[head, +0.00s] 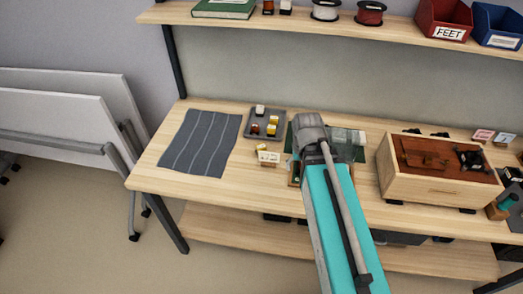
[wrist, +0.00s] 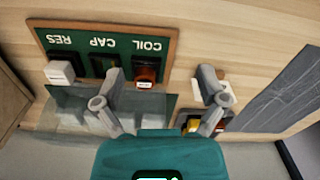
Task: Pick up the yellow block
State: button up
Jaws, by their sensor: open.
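Yellow blocks (head: 273,119) stand in a small grey tray on the workbench, left of my arm in the head view. The tray (head: 248,125) also holds a white block (head: 260,110) and an amber-and-dark block (head: 255,129). In the wrist view a yellow block (wrist: 193,126) shows low, partly hidden behind the right finger. My gripper (wrist: 160,74) is open and empty, over the area beside a green board (wrist: 95,36) labelled RES, CAP and COIL. The fingers are apart from the yellow block. In the head view my arm hides most of the board.
A white label card (head: 268,157) stands in front of the tray. A dark grey mat (head: 201,142) lies to the left. A wooden box (head: 435,180) stands right of my arm. A shelf (head: 270,27) with bins and spools runs above the bench.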

jog(key=w+a+r+m+p, duration=0.2)
jog(key=w+a+m, duration=0.4)
jog(key=w, duration=0.5)
jog(key=r+m+p, duration=0.2)
jog(key=m, duration=0.5)
send_over(261, 146)
jog(key=shift+a+f, duration=0.15)
jog(key=shift+f, duration=0.05)
jog(key=shift+f+b, duration=0.1)
jog(key=shift+b, duration=0.25)
notch_tip(261, 146, down, 8)
jog(key=b, duration=0.8)
jog(key=shift+f, duration=0.2)
jog(key=shift+f+b, duration=0.15)
jog(key=shift+b, duration=0.25)
jog(key=f+b, duration=0.5)
jog(key=shift+d, duration=0.2)
